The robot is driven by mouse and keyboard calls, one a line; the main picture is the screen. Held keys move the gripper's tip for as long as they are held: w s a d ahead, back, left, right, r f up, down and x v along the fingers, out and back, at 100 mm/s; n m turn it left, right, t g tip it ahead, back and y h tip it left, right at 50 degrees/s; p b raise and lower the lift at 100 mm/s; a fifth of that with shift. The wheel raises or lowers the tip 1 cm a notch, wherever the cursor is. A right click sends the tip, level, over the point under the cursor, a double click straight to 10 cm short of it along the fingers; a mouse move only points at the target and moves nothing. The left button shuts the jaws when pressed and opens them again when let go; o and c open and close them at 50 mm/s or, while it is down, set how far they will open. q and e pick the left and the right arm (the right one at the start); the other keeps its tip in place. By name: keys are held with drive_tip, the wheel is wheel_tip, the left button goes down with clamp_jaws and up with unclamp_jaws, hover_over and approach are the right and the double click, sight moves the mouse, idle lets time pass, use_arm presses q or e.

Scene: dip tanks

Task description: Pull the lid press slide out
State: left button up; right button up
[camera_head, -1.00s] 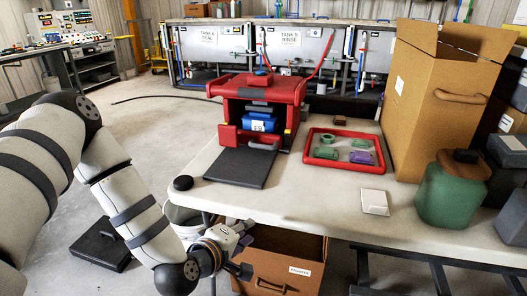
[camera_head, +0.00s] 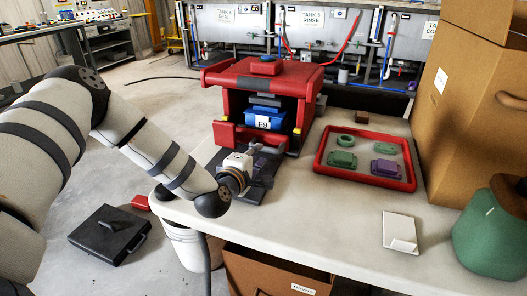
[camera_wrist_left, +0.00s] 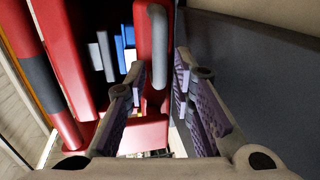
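The red lid press (camera_head: 262,80) stands on the table, with a blue block bearing a white label (camera_head: 264,121) inside its opening. A red front panel (camera_head: 226,134) sits low at its front. In the left wrist view a grey bar handle (camera_wrist_left: 157,45) stands on a red face (camera_wrist_left: 148,100). My left gripper (camera_head: 271,158) is low in front of the press, over the dark base plate. In the left wrist view its two purple-padded fingers (camera_wrist_left: 160,70) are apart, with the handle between or just beyond their tips; contact cannot be told. My right gripper is not in view.
A red tray (camera_head: 322,162) with green and purple pieces lies right of the press. A white card (camera_head: 400,232), a green jug (camera_head: 490,235) and a tall cardboard box (camera_head: 455,110) are further right. The table's front centre is clear.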

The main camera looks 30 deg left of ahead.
use_arm(q)
drive_tip(key=x, duration=0.3)
drive_tip(key=shift+f, duration=0.2)
drive_tip(key=shift+w+a+r, duration=0.1)
drive_tip(key=shift+w, duration=0.4)
clamp_jaws()
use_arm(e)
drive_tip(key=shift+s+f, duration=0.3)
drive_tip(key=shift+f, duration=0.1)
